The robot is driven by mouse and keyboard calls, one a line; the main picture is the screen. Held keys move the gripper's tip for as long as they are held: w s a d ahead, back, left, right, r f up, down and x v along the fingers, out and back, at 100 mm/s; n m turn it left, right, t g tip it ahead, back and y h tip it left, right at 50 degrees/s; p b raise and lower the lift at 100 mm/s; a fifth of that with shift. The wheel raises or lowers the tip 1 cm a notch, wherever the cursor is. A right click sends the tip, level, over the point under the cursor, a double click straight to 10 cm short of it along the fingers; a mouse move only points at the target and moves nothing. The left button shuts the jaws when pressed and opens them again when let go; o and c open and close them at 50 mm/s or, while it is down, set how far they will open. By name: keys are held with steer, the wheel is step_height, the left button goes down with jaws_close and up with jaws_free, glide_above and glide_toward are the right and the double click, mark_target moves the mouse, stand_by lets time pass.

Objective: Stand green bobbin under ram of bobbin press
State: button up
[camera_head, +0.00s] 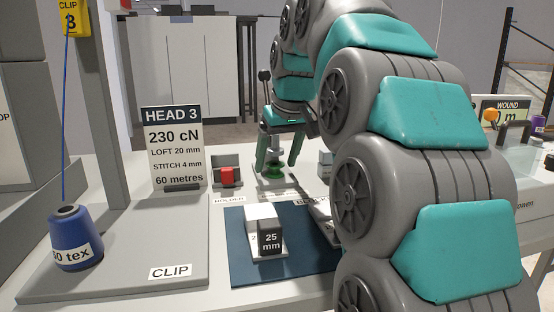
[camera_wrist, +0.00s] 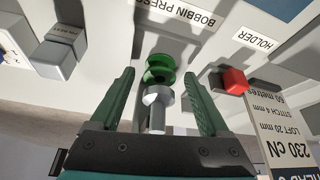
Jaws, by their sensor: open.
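In the head view the ram (camera_head: 275,147) shows between my fingers. My gripper (camera_head: 277,166) is open, its green fingers to either side of the ram and bobbin. In the wrist view a gap shows between each fingertip and the bobbin. The "BOBBIN PRESS" label (camera_wrist: 184,13) lies beside it.
A red block (camera_head: 227,176) sits in a grey holder left of the press. A grey block (camera_wrist: 55,58) stands on the other side. A navy mat (camera_head: 240,265) with white and dark blocks lies in front. A blue thread cone (camera_head: 76,236) stands at left. My arm hides the right middle.

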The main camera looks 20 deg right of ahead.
steer(key=shift+v, duration=3.65)
